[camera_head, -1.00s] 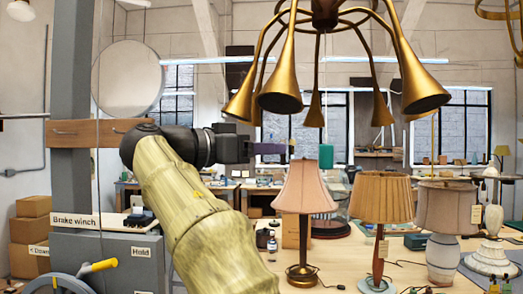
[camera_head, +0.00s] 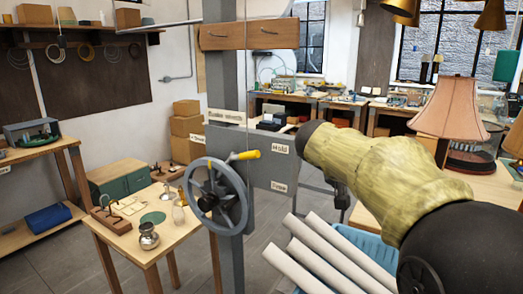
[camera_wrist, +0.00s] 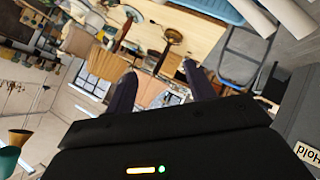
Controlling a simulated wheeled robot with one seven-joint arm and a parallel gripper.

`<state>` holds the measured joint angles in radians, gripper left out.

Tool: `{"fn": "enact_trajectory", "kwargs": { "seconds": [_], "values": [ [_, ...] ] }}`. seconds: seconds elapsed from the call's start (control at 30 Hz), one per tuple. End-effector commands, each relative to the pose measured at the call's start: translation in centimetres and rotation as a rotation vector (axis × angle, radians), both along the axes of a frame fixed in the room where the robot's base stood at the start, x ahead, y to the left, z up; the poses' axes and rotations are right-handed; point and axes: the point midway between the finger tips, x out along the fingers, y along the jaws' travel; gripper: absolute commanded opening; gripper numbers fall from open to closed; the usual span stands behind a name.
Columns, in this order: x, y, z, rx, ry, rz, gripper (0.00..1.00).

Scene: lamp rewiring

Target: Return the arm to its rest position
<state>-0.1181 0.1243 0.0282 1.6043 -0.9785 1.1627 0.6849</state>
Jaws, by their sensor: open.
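My arm, in its yellow-green sleeve, reaches in from the lower right of the head view. I cannot make out the gripper in the head view.
A blue crate (camera_head: 345,240) with long pale tubes (camera_head: 300,265) stands below my arm. A pink-shaded lamp (camera_head: 450,108) is close behind my arm. A small wooden table (camera_head: 112,222) with metal parts stands at left.

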Motion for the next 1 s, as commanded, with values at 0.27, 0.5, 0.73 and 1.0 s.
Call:
{"fn": "enact_trajectory", "kwargs": {
  "seconds": [0.27,0.5,0.73,1.0],
  "values": [
    [-5.2,3.6,-14.9,0.291,0.288,0.223,0.54],
    [-12.2,6.9,-24.2,0.546,0.385,0.316,0.54],
    [-18.3,8.6,-29.4,0.703,0.379,0.315,0.54],
    [-19.4,8.8,-30.3,0.728,0.369,0.307,0.54]
  ]
}}
